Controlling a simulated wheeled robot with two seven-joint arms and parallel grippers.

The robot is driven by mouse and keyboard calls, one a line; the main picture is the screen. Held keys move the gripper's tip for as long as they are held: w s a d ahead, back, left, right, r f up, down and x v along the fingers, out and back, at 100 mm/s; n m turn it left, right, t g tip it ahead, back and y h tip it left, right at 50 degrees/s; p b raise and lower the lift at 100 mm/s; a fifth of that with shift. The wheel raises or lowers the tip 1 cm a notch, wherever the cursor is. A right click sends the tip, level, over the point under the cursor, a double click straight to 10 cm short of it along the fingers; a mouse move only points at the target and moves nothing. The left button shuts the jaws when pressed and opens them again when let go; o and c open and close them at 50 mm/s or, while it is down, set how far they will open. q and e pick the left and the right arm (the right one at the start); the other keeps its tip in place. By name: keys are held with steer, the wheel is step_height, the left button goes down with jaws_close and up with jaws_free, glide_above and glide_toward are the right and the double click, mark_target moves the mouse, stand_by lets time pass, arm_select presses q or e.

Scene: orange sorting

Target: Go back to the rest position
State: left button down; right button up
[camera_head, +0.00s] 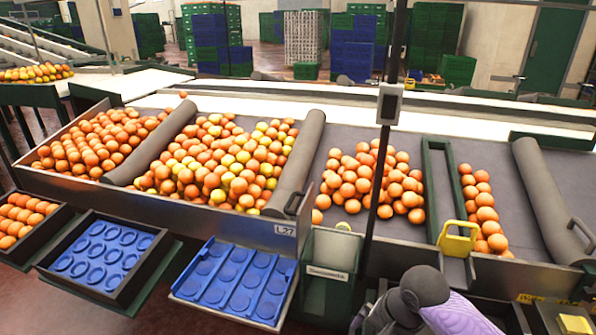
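Neither my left gripper nor my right gripper can be made out in the head view. A dark grey rounded shape with a purple part shows at the bottom edge, right of the middle; no gripper fingers show on it. Many oranges (228,165) lie loose on the sloped sorting table (250,228). A smaller group of oranges (372,180) lies to the right, with a narrow row of oranges (483,205) beyond a green divider.
An empty blue tray (233,283) hangs at the table's front. A second blue tray (103,252) sits in a black crate to its left. A crate of oranges (25,215) is at the far left. A dark pole (377,170) stands upright in front of the table.

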steer(key=s+d+f+n, duration=0.1)
steer(key=s+d+f, duration=0.15)
steer(key=f, duration=0.45)
steer(key=s+d+f+n+h, duration=0.1)
steer(key=s+f, duration=0.3)
steer(key=f, duration=0.3)
steer(key=s+d+f+n, duration=0.1)
steer(key=s+f, duration=0.3)
steer(key=f, duration=0.4)
steer(key=s+f+n, duration=0.3)
steer(key=s+f, duration=0.1)
steer(key=s, duration=0.9)
steer(key=s+f+n+g+h, duration=0.1)
steer(key=s+f+n, duration=0.3)
steer(key=s, duration=1)
steer(key=shift+f, duration=0.65)
